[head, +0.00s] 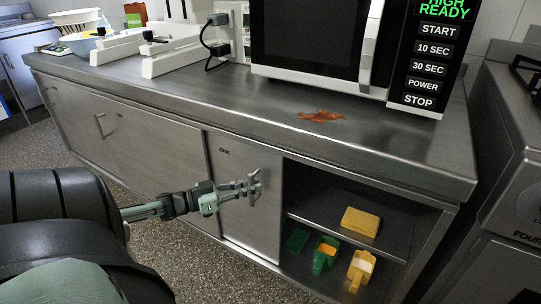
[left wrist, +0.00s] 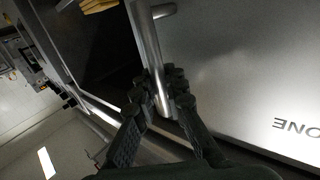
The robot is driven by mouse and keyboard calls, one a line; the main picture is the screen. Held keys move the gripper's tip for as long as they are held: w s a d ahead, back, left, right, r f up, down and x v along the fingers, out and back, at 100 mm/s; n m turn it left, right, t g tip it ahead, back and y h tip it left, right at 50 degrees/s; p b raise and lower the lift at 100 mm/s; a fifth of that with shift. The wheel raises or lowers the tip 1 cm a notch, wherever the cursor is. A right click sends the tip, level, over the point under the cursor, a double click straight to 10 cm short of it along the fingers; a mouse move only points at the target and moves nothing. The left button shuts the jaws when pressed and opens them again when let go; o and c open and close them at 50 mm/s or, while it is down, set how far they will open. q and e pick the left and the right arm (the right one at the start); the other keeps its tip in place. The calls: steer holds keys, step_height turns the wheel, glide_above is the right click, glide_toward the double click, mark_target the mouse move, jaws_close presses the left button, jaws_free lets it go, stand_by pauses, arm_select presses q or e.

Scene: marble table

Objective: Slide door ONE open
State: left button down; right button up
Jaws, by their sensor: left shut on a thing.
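Door ONE (head: 235,220) is a brushed metal sliding panel in the front of the counter, with a small ONE label near its top left. To its right the cabinet stands open. My left gripper (head: 252,186) is at the door's bar handle near its right edge. In the left wrist view, the fingers (left wrist: 162,98) are shut on the door handle (left wrist: 147,45), one on each side of the bar. The door panel (left wrist: 235,70) fills the right of that view, its label upside down. My right gripper is not in view.
The open cabinet holds a yellow block (head: 361,221) on its shelf, and a green container (head: 324,256) and a yellow container (head: 360,270) below. A microwave (head: 320,40) and a reddish-brown spill (head: 320,116) are on the counter. Another handled door (head: 150,150) lies left.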

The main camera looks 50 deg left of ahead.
arm_select(q)
steer(key=shift+s+a, duration=0.2)
steer(key=shift+a, duration=0.8)
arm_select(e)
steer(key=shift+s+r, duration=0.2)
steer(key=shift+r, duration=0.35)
arm_select(q)
steer(key=c, duration=1.6)
jaws_free()
steer(key=shift+o, duration=0.2)
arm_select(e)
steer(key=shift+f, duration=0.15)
arm_select(q)
steer(key=shift+s, duration=0.1)
